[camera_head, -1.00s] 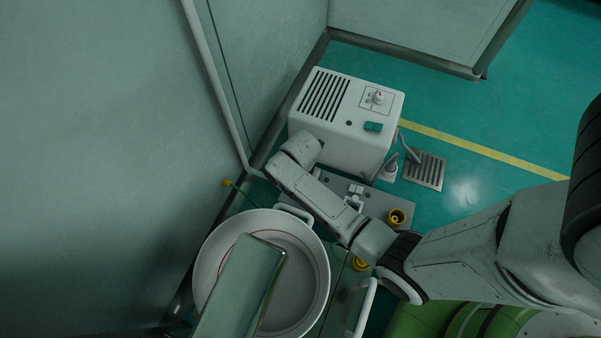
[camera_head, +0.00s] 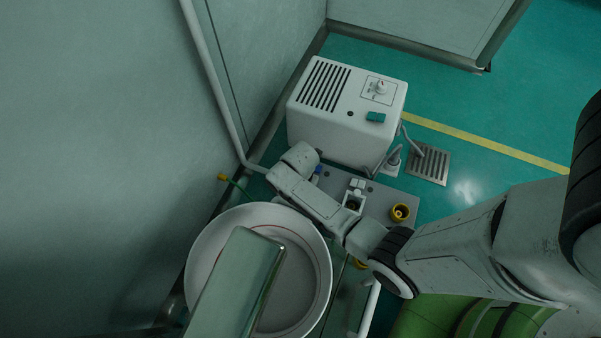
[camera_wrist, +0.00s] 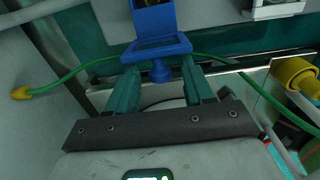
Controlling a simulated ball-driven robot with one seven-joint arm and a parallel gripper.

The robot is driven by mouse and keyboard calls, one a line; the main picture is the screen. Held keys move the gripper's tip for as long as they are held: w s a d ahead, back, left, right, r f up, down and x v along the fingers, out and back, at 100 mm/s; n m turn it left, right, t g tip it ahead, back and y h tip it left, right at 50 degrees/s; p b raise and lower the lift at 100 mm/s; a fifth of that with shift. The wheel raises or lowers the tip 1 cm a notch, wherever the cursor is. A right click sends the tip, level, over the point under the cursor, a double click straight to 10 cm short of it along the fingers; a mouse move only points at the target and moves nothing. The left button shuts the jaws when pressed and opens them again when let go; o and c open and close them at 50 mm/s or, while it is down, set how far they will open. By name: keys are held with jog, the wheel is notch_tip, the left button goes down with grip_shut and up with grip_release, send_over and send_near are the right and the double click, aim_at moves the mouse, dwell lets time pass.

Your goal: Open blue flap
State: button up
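In the wrist view, a blue flap (camera_wrist: 156,47) with a round knob (camera_wrist: 160,72) sits at the lower end of a blue housing (camera_wrist: 153,18). The flap juts out toward my gripper, and a dark opening shows at the housing's top edge. I cannot tell exactly how far it is swung. My gripper (camera_wrist: 162,82) is open, its two teal fingers apart on either side of the knob, with no clear contact. In the head view only a small blue bit (camera_head: 318,169) shows beside my wrist; my arm hides most of the gripper.
A large white round pan (camera_head: 207,250) stands in front, left of my arm. A yellow-ringed socket (camera_head: 400,212) is to the right. A green cable (camera_wrist: 75,75) crosses the wrist view.

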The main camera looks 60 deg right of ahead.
grip_shut()
dwell(0.5)
jog(key=shift+s+a+p, duration=0.1)
jog(key=shift+a+p, duration=0.25)
jog(key=shift+p, duration=0.05)
jog(key=shift+s+a+f, duration=0.1)
jog(key=shift+a+f, duration=0.1)
jog(key=shift+a, duration=0.2)
jog(key=shift+o, duration=0.2)
grip_release()
notch_tip(320, 180, up, 11)
jog(key=p, duration=0.5)
jog(key=shift+p, duration=0.4)
